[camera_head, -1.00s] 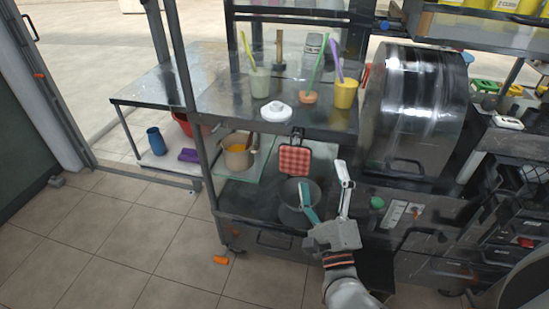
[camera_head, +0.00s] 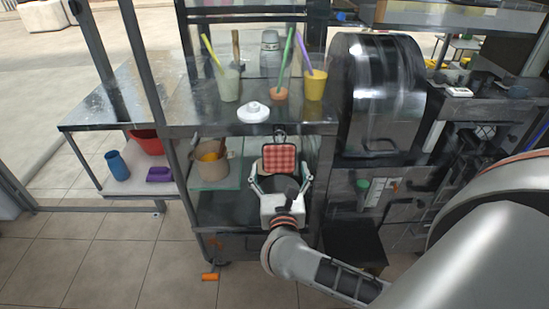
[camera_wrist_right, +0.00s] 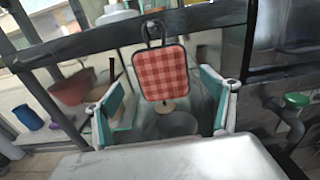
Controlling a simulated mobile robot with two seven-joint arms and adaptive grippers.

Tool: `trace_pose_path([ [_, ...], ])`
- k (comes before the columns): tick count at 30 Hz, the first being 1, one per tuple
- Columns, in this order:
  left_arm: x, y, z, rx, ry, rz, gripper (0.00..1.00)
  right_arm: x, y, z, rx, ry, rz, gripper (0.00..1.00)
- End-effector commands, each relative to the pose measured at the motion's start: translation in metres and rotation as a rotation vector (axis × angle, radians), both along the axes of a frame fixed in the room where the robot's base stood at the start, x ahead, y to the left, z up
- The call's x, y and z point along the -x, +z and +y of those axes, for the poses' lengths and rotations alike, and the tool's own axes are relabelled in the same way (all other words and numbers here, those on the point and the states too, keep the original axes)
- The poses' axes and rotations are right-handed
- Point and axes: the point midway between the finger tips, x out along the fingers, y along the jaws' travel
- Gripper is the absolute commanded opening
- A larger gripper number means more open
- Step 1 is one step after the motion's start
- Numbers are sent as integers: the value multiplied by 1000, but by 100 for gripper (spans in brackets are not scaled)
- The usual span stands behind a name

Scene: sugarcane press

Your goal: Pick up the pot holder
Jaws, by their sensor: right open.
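My left gripper is not in view.
The counter edge (camera_head: 215,130) runs just above the pot holder. A dark pot (camera_wrist_right: 176,124) stands behind and below it on the lower shelf. A beige pot (camera_head: 209,160) is to the left. A steel drum (camera_head: 378,95) stands right. A white lid (camera_head: 253,112) lies on the counter.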

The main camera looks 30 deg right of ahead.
Motion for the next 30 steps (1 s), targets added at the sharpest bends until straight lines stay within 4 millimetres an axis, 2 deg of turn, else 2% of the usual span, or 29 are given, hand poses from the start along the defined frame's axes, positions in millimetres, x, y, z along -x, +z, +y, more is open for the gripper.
trace_pose_path([
  [15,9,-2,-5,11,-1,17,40,-52,2,-34,6,-1,-1,84],
  [24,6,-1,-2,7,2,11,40,-55,2,-36,3,-1,-2,84],
  [28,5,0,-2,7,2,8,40,-55,2,-36,4,-1,-1,50],
  [29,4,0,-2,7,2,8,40,-55,2,-36,4,-1,-1,44],
  [30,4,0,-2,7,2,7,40,-55,2,-36,4,-1,-1,44],
])
